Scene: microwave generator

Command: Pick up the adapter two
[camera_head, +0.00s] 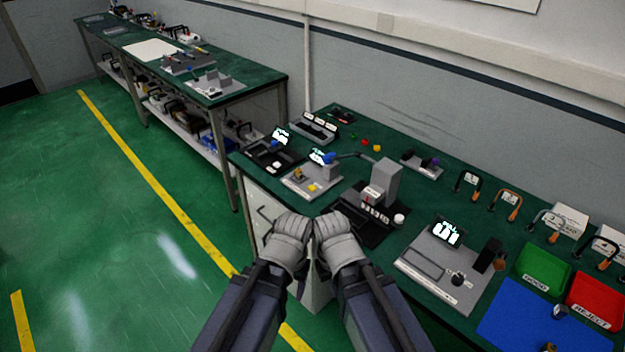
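I cannot tell for certain which item is adapter two. Several small labelled pieces stand in a dark rack (314,127) at the back left of the near green bench. Looped cable-like pieces with labels, such as a black one (467,182) and an orange one (508,204), stand along the bench's back right. My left gripper (291,227) and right gripper (333,226) look like grey gloved fists. They are side by side at the bench's front edge, apart from these pieces. Both look shut, with nothing visible in them.
A grey block-shaped device (379,182) stands in front of my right gripper. A grey display unit (440,267) is to the right, then a green bin (541,268), a red bin (597,300) and a blue mat (525,325). A second bench (250,74) stands at the back left.

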